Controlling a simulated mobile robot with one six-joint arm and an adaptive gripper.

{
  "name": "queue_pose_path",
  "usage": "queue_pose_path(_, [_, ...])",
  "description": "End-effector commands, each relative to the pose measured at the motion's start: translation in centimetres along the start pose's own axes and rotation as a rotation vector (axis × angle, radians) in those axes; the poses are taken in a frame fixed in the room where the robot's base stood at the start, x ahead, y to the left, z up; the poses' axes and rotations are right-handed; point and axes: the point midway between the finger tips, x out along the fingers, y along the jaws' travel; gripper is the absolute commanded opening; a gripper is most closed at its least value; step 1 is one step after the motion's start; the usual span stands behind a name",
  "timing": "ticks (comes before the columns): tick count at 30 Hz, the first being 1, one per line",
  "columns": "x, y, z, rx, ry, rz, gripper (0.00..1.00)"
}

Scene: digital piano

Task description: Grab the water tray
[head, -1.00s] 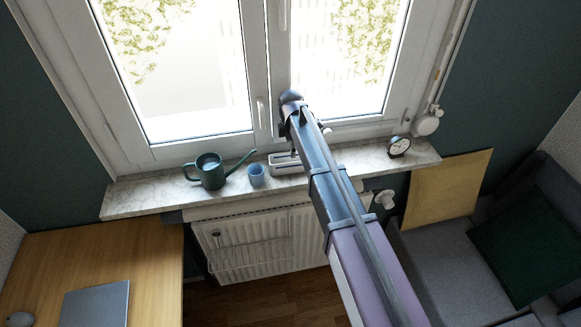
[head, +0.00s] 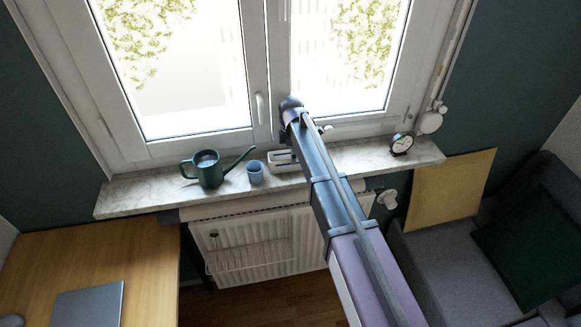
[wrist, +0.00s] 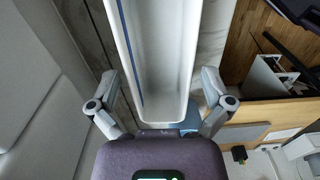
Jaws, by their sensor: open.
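The water tray (head: 280,158) is a white, long container on the marble windowsill, partly hidden by my arm in the head view. In the wrist view the white tray (wrist: 155,60) runs from the top edge down to my gripper, its hollow inside and a blue line along its left side visible. My gripper (wrist: 160,80) is open, with one finger on each side of the tray's near end. I cannot tell whether the fingers touch it. In the head view my gripper is hidden behind the arm.
On the windowsill (head: 130,197), a green watering can (head: 210,172) and a blue cup (head: 255,174) stand left of the tray. A black clock (head: 401,144) stands right. The window is behind, a radiator (head: 270,240) below. A desk (head: 150,270) is at left, a sofa (head: 440,250) at right.

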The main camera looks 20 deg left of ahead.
Motion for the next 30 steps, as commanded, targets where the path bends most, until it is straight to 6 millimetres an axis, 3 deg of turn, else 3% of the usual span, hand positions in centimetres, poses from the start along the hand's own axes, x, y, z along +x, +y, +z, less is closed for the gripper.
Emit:
queue_pose_path(6, [1.08, 0.0, 0.0, 0.0, 0.0, 0.0, 1.0])
queue_pose_path(24, [1.03, 0.0, -0.03, 0.0, 0.0, 0.0, 1.0])
queue_pose_path(25, [1.03, 0.01, -0.03, 0.0, 0.0, 0.0, 0.97])
queue_pose_path(30, [1.04, 0.0, -0.04, 0.0, 0.0, 0.0, 0.47])
